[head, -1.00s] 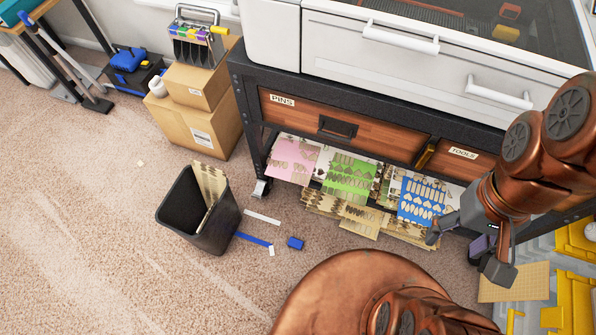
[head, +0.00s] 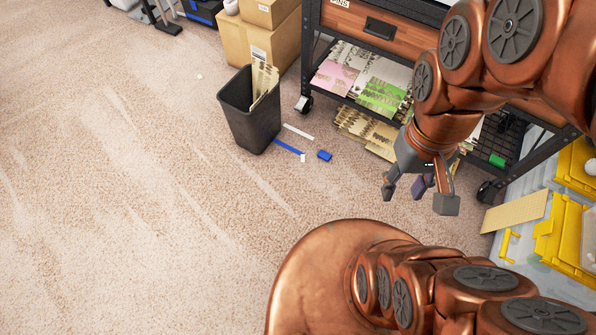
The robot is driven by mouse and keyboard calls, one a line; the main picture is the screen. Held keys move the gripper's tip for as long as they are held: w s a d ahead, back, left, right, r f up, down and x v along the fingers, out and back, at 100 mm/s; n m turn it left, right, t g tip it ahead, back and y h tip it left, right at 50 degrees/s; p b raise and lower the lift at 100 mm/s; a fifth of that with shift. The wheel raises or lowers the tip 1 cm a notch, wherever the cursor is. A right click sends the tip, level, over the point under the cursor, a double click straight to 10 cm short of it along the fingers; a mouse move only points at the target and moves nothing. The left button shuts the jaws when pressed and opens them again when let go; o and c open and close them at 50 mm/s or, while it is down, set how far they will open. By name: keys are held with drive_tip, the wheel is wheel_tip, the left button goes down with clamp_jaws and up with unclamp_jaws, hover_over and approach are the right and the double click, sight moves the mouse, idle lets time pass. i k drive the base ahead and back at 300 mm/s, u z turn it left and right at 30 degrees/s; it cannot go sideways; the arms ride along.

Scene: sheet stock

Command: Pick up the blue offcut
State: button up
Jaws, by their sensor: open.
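Two blue pieces lie on the carpet to the right of the black bin: a thin blue strip (head: 288,147) and a small, thicker blue block (head: 324,155). I cannot tell for sure which of them is the blue offcut. The strip's right end is close to a small white piece (head: 303,158). My gripper (head: 417,196) is open with nothing seen between its fingers. It hangs to the right of and nearer than both blue pieces, clearly apart from them.
The black bin (head: 254,125) holds tan cut sheets. A white strip (head: 298,132) lies beside it. Pink (head: 334,76) and green (head: 380,97) sheets lie on the workbench's low shelf. Yellow-fronted bins (head: 560,232) stand at right.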

sight(325, 155)
drive_tip(key=u, duration=0.4)
drive_tip(key=i, duration=0.6)
drive_tip(key=z, duration=0.6)
drive_tip(key=k, duration=0.45)
drive_tip(key=u, duration=0.9)
drive_tip(key=i, duration=0.8)
drive_tip(key=z, duration=0.4)
